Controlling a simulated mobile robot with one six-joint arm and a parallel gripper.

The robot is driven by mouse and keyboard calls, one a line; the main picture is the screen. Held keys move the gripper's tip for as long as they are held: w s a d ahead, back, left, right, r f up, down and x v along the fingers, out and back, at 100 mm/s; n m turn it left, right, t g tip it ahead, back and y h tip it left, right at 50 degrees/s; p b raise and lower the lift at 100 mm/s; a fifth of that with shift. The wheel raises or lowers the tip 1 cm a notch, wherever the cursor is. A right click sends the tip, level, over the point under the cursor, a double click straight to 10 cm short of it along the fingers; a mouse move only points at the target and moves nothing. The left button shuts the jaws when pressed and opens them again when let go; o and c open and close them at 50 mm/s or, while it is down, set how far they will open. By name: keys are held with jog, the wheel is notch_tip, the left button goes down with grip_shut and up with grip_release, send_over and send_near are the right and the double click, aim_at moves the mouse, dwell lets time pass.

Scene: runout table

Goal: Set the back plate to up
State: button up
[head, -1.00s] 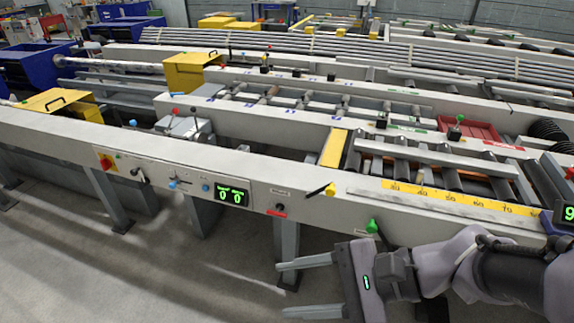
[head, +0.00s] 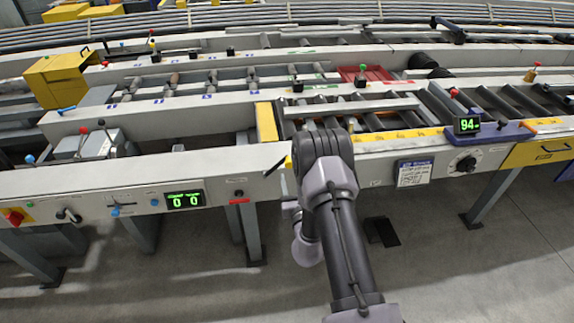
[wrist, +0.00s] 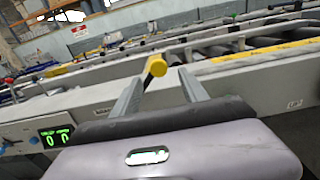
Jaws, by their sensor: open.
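A lever with a yellow knob (wrist: 156,67) and a dark stem sticks out from the grey front beam. In the wrist view the two fingers of my gripper (wrist: 161,84) are apart, one on each side of the lever. I see no clear contact. In the head view my arm hides the gripper, and only part of the yellow-knobbed lever (head: 288,161) shows left of it. A flat yellow plate (head: 266,122) lies across the table behind the front beam. I cannot tell which part is the back plate, nor its position.
The front beam (head: 85,182) carries a green "0 0" display (head: 185,200), a black switch over a red label (head: 239,194) and a red stop knob (head: 15,217). A "94" display (head: 467,125) stands at right. Table legs and open floor lie below.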

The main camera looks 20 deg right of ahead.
aim_at(290, 166)
jog(key=b+x, duration=0.1)
jog(key=x, duration=0.6)
jog(key=shift+w, duration=0.4)
grip_shut()
jog(key=shift+f, duration=0.1)
dwell(0.7)
